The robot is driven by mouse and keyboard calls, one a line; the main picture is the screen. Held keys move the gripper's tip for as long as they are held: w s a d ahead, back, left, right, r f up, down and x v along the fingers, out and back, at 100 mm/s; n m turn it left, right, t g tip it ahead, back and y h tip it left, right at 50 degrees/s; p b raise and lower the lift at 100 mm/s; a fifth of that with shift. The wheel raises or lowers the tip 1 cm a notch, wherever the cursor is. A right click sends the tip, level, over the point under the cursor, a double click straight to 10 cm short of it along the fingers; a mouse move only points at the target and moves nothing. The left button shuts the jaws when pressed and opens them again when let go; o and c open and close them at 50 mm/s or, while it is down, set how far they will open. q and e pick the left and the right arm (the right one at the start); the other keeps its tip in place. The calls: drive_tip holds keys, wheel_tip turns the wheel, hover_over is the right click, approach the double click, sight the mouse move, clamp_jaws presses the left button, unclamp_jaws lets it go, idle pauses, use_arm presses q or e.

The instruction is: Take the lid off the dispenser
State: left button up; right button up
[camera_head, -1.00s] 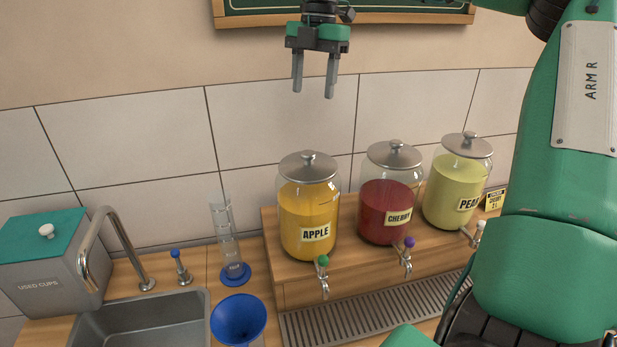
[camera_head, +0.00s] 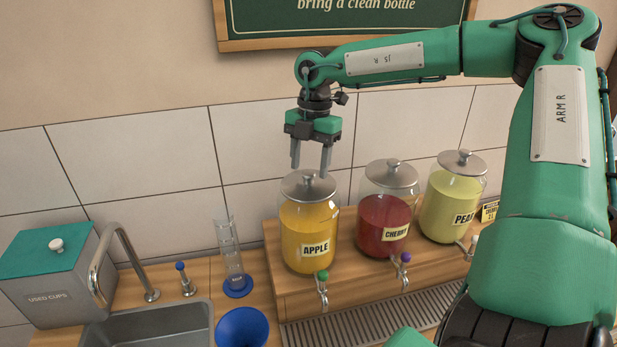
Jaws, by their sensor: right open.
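Three glass dispensers stand in a row on a wooden shelf, each with a grey lid and a round knob. The APPLE dispenser (camera_head: 309,225) holds orange-yellow juice and its lid (camera_head: 306,188) is on. The CHERRY dispenser (camera_head: 384,222) is red and the PEAR dispenser (camera_head: 452,205) is yellow-green; their lids (camera_head: 391,174) (camera_head: 461,162) are also on. My right gripper (camera_head: 310,171) is open and points down at the APPLE lid. Its fingertips appear on either side of the knob or just above it; I cannot tell the exact height. My left gripper is not in view.
A drip grate (camera_head: 365,326) runs in front of the wooden shelf (camera_head: 290,288), below the taps. To the left are a blue funnel (camera_head: 242,328), a measuring cylinder (camera_head: 230,255), a sink (camera_head: 160,328) with a faucet, and a used-cups bin (camera_head: 48,275).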

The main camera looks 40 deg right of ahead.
drive_tip(key=shift+f+p, duration=0.3)
drive_tip(key=shift+f, duration=0.9)
drive_tip(key=shift+a, duration=0.1)
drive_tip(key=shift+c, duration=0.2)
drive_tip(key=c, duration=1)
drive_tip(key=shift+c, duration=0.2)
drive_tip(key=shift+r, duration=0.15)
